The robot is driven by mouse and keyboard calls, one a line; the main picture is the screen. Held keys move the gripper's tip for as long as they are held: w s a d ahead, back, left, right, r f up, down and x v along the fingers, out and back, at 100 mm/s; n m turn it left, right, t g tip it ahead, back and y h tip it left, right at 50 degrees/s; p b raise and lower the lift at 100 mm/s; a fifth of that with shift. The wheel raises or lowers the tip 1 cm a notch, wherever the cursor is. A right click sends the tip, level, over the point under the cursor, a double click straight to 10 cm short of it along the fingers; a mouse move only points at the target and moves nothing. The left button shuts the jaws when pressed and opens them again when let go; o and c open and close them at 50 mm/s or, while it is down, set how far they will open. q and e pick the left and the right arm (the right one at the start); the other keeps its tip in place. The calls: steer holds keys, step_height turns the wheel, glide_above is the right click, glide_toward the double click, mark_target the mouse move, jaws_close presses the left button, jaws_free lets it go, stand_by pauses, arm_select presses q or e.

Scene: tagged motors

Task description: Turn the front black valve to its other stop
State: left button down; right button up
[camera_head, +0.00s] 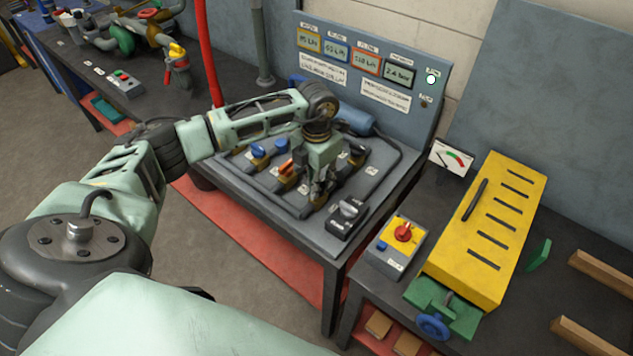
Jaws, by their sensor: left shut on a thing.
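My left arm reaches in from the left over the grey valve bench (262,203). My left gripper (319,190) points down at the front of the pipe rows. It is shut at the front black valve, whose handle is mostly hidden between and behind the fingers. I cannot tell the handle's angle. Beside it to the left are a valve with an orange handle (286,167) and one with a blue handle (258,151). My right gripper is not in view.
A dark switch box (347,217) stands close to the right of my gripper. A panel with several displays (385,85) rises behind the bench. Right of it are a box with a red knob (403,232) and a yellow slotted cabinet (490,225). A red pipe (207,50) stands at the left.

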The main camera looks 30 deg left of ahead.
arm_select(q)
steer(key=m+b, duration=0.3)
steer(key=shift+w+f, duration=0.15)
steer(key=shift+f, duration=0.05)
steer(key=m+b, duration=0.4)
steer(key=m, duration=0.1)
steer(key=shift+w+m, duration=0.1)
steer(key=shift+m, duration=0.3)
steer(key=m+b, duration=0.3)
steer(key=m, duration=0.1)
steer(key=shift+d+r, duration=0.15)
steer(key=shift+d+r+m+b, duration=0.1)
steer(key=shift+m+b, duration=0.85)
steer(key=shift+m, duration=1.05)
steer(key=c, duration=1.6)
jaws_free()
